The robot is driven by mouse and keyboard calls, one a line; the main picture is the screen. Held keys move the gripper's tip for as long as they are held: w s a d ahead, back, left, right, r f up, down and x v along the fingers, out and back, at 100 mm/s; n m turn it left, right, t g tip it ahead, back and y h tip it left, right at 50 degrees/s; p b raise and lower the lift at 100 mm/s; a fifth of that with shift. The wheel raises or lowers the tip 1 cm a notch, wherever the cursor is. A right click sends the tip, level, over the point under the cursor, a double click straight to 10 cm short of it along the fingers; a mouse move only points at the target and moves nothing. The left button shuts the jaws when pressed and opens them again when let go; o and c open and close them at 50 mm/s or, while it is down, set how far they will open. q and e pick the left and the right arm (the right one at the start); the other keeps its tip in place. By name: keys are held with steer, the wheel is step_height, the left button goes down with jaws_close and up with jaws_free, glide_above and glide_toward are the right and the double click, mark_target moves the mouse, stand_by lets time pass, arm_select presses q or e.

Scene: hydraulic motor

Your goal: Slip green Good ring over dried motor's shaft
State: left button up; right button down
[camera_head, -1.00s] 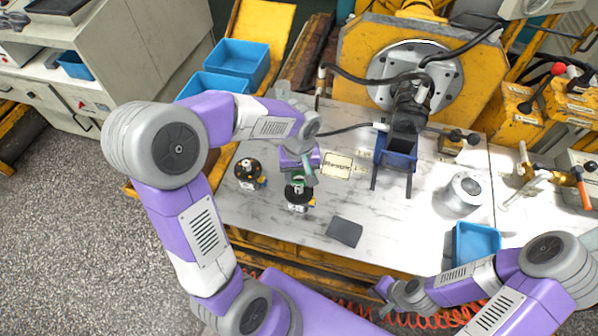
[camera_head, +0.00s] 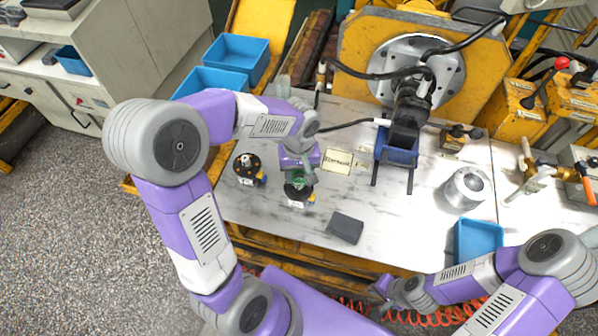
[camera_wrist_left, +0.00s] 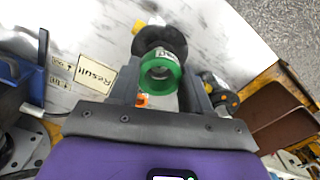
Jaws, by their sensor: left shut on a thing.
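The green ring (camera_wrist_left: 162,74), with a white label, is between the fingers of my left gripper (camera_wrist_left: 162,82), which is shut on it. In the head view, my left gripper (camera_head: 299,178) holds the ring (camera_head: 298,184) right above a black round motor (camera_head: 297,197). The motor's black disc (camera_wrist_left: 158,38) shows just beyond the ring. The ring and gripper hide this motor's shaft, so I cannot tell whether the ring is around it. A second black motor (camera_head: 248,168) stands to the left, its shaft showing. My right gripper (camera_head: 384,288) is low at the right; its jaws are unclear.
A label card (camera_head: 337,161) lies right of the ring. A dark grey pad (camera_head: 345,229) lies in front on the white table (camera_head: 280,228). A blue-based press part (camera_head: 397,155), a metal cylinder (camera_head: 467,187) and a blue bin (camera_head: 477,243) stand further right.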

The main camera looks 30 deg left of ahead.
arm_select(q)
steer(key=shift+f, duration=0.2)
steer(key=shift+f+b, duration=1.15)
steer(key=shift+f, duration=0.1)
steer(key=o, duration=1.1)
steer(key=shift+r, duration=0.1)
step_height(320, 180, up, 6)
steer(key=p, duration=0.5)
